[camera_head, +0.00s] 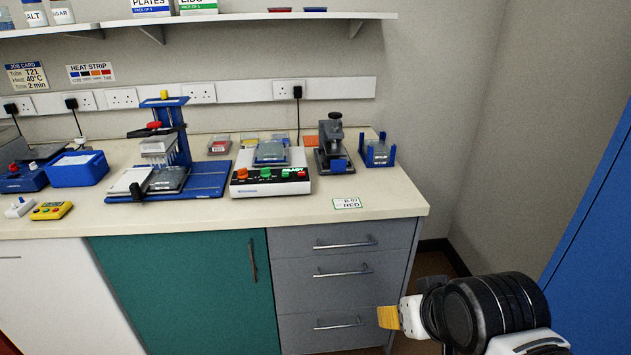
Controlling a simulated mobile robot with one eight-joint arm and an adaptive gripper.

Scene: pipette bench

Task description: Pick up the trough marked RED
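A small white card (346,203) with a green border, lettered RED, lies at the front right of the bench. No trough with a readable RED marking shows. A small shallow red object (279,9) and a blue one (315,9) sit on the wall shelf; they are too small to tell if they are troughs. A clear box with red contents (219,145) stands at the back of the bench. My gripper (388,317) is at the lower right, in front of the grey drawers and below the bench top. Its yellow tip shows edge-on, so its opening is unclear.
The bench top (290,213) carries a blue press-like stand (180,150), a white device with coloured buttons (270,183), a dark clamp device (333,150), a blue rack (378,150) and a blue tub (77,168). A blue panel (600,240) stands at the right.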

